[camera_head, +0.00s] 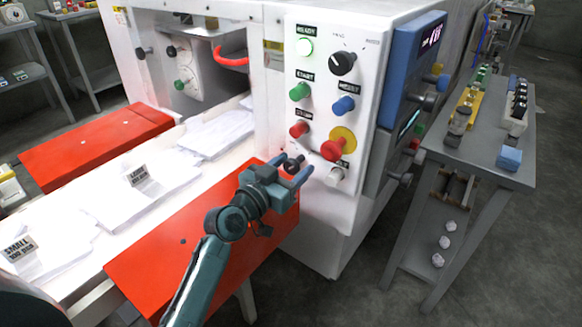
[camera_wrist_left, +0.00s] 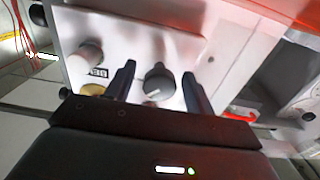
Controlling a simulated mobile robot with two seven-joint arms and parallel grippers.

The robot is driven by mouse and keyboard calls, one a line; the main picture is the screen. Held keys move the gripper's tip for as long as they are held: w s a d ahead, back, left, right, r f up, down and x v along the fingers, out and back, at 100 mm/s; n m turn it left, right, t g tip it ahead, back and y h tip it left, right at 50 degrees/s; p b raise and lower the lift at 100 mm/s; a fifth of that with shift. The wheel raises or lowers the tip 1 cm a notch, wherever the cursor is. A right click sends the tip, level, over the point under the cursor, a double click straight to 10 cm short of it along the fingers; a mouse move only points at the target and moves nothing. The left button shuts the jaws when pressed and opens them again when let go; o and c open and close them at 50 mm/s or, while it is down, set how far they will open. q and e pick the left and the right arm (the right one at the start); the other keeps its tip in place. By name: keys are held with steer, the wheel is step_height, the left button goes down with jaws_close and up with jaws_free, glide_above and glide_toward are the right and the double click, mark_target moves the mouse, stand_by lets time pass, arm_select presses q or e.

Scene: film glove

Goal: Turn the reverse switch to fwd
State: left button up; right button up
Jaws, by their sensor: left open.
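A small black knob, which looks like the reverse switch (camera_head: 293,163), is low on the white control panel (camera_head: 318,205). It also shows in the left wrist view (camera_wrist_left: 160,82), with a pale mark near its lower edge. Its wording cannot be read. My left gripper (camera_head: 292,171) is open just in front of the panel. In the wrist view, the two black fingertips (camera_wrist_left: 159,73) stand either side of the knob, with visible gaps. The gripper hides part of the panel around the knob in the head view. My right gripper does not show.
A white knob (camera_head: 333,177) and a red knob on a yellow disc (camera_head: 334,149) are close by on the panel. A red board (camera_head: 185,235) lies below my left arm. A grey bench (camera_head: 480,145) with small parts stands at the right.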

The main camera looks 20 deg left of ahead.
arm_select(q)
steer(key=shift+c, duration=0.3)
steer(key=c, duration=0.9)
